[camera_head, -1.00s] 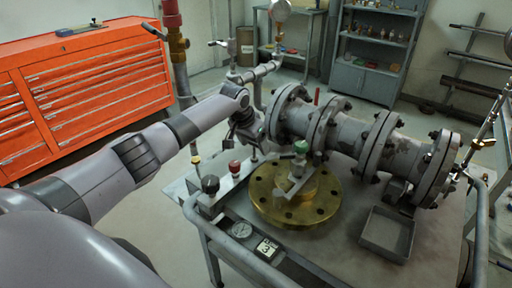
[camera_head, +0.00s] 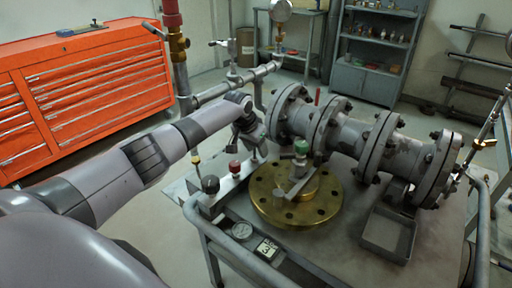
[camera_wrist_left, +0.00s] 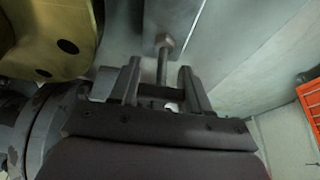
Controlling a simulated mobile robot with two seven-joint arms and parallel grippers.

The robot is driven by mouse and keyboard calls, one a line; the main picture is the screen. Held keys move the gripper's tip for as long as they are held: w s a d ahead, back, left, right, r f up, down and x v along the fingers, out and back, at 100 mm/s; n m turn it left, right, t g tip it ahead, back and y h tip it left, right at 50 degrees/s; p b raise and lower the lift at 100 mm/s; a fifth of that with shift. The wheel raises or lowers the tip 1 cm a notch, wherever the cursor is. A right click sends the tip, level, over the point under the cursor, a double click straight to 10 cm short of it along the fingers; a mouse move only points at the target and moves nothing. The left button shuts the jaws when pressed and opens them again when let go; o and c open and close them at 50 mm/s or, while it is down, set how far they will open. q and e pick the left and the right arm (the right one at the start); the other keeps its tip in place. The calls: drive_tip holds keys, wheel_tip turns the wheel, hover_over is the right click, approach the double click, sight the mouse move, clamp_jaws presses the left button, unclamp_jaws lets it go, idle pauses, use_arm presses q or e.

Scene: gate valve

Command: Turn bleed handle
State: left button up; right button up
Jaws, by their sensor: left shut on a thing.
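My left gripper (camera_head: 252,140) is low beside the near left end of the grey flanged gate valve (camera_head: 345,135), above the table's left part. In the left wrist view my left gripper (camera_wrist_left: 160,86) is shut on a small dark part between its fingers, which I take to be the bleed handle. A thin metal stem (camera_wrist_left: 163,62) with a hex-shaped head runs up from between the fingers. In the head view the wrist hides the handle. My right gripper is not in view.
A brass flange (camera_head: 263,205) lies on the metal table beside the valve. An orange tool cabinet (camera_head: 90,95) stands at the left, with shelves (camera_head: 375,60) behind.

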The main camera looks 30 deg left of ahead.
use_arm(q)
drive_tip(key=shift+r, duration=0.1)
